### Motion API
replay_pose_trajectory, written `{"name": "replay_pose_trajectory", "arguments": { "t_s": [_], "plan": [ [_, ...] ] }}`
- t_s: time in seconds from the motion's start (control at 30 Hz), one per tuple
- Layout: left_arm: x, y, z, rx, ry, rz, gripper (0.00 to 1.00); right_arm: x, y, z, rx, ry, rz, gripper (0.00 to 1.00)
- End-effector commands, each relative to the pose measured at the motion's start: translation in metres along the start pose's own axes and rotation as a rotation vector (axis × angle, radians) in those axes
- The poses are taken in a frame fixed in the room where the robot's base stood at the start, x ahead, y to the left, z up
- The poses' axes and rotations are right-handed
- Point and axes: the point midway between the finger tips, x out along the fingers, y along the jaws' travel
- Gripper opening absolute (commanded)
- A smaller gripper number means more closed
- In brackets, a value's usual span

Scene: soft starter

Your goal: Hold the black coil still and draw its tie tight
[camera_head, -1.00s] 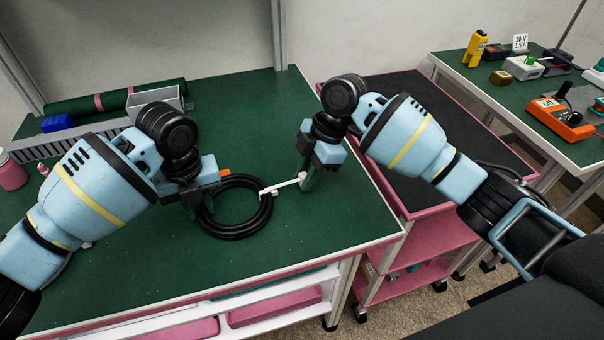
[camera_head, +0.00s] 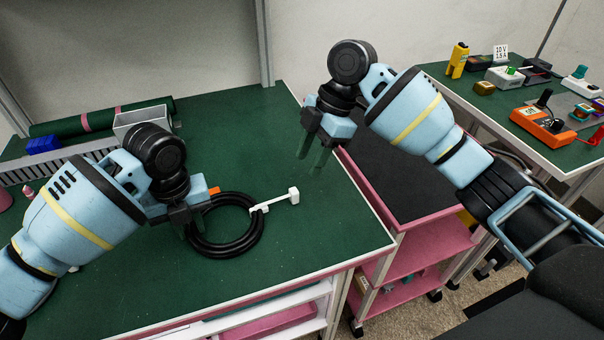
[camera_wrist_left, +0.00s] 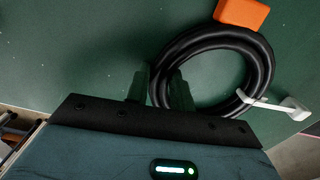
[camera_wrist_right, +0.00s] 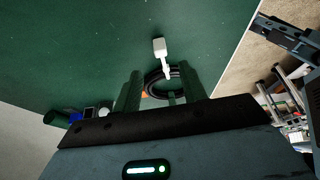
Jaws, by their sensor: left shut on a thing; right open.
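The black coil (camera_head: 250,240) lies flat on the green table; it also shows in the left wrist view (camera_wrist_left: 262,72). A white tie (camera_head: 277,202) loops around the coil's right side, and its tail ends in a square white tab (camera_head: 293,195) pointing right. The tie also shows in the left wrist view (camera_wrist_left: 265,102), and its tab in the right wrist view (camera_wrist_right: 159,45). My left gripper (camera_head: 190,232) is shut on the coil's left side. My right gripper (camera_head: 316,163) is open and empty, raised above and apart from the tab.
An orange piece (camera_wrist_left: 241,14) sits at the coil's far side. A grey bin (camera_head: 140,119) and a blue block (camera_head: 43,145) are at the back left. A black-topped pink cart (camera_head: 400,170) stands right of the table. The table in front of the coil is clear.

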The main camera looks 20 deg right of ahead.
Motion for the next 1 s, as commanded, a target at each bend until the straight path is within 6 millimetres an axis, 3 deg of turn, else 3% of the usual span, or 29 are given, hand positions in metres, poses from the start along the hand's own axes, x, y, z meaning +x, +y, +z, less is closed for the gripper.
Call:
{"name": "replay_pose_trajectory", "arguments": {
  "t_s": [0.23, 0.67, 0.7, 0.87, 1.0],
  "plan": [
    [-0.001, 0.000, 0.000, 0.000, -0.001, -0.001, 0.00, -0.026, 0.000, 0.000, 0.001, -0.001, 0.000, 0.42],
    [-0.001, 0.000, 0.000, 0.000, -0.001, -0.002, 0.00, -0.030, 0.000, 0.000, 0.001, -0.001, -0.001, 0.42],
    [-0.001, 0.000, 0.000, 0.000, -0.002, -0.002, 0.26, -0.030, 0.000, 0.000, 0.001, -0.001, -0.001, 0.42],
    [-0.001, 0.000, 0.000, 0.000, -0.001, -0.001, 0.47, -0.029, 0.000, 0.000, 0.001, -0.001, -0.001, 0.42],
    [-0.001, 0.000, 0.000, 0.000, -0.001, -0.001, 0.49, -0.029, 0.000, 0.000, 0.001, -0.001, -0.001, 0.42]
  ]
}}
